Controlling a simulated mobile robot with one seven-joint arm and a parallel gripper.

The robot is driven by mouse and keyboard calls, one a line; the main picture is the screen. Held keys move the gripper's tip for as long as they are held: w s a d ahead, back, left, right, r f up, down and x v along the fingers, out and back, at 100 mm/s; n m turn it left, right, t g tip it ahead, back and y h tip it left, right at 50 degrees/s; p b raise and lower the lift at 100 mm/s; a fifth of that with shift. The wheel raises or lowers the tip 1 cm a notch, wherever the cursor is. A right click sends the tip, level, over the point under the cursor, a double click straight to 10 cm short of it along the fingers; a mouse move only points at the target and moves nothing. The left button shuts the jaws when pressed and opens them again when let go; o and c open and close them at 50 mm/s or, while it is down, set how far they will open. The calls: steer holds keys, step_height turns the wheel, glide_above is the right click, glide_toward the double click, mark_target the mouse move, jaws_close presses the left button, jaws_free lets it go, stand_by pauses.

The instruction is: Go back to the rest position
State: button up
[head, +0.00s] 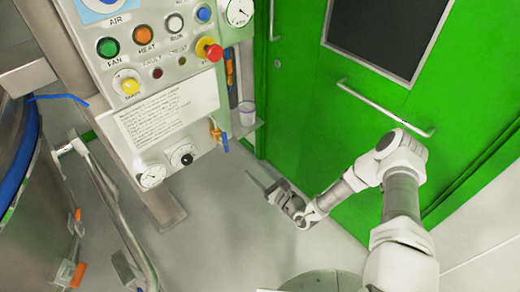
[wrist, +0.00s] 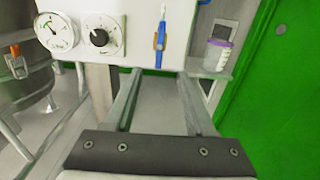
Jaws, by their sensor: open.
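My gripper (head: 268,185) is in the middle of the head view, in front of the green door (head: 300,110) and to the lower right of the control panel (head: 160,80). Its two long fingers also show in the wrist view (wrist: 158,95); they are apart with nothing between them. My arm reaches in from the lower right. In the wrist view the fingers point toward the lower edge of the panel and the floor beyond it. No rest position is marked in either view.
A small lidded cup (head: 246,112) stands on a shelf beside the panel. A steel vessel (head: 20,180) and a tubular frame (head: 105,195) are at the left. The floor (head: 220,235) below my gripper is clear.

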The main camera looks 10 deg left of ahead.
steer(key=s+r+n+g+p, duration=0.1)
steer(key=s+r+n+g, duration=0.3)
steer(key=r+n+g, duration=0.6)
steer(key=s+r+n+g, duration=0.35)
steer(key=r+n, duration=0.35)
steer(key=r, duration=0.7)
steer(key=s+d+r+n+t+h, duration=0.3)
steer(key=s+d+r+h, duration=0.4)
steer(key=d+r, duration=0.3)
steer(key=s+d+r+n+t+h+p, duration=0.1)
steer(key=s+d+r+n+t+h, duration=0.3)
steer(key=s+d+r, duration=0.5)
steer(key=d+r+n+h, duration=0.1)
steer(key=d+n+h, duration=0.1)
steer(key=d, duration=0.2)
steer(key=shift+s+h, duration=0.15)
steer(key=shift+h, duration=0.25)
steer(key=shift+a+t, duration=0.1)
steer(key=shift+t, duration=0.15)
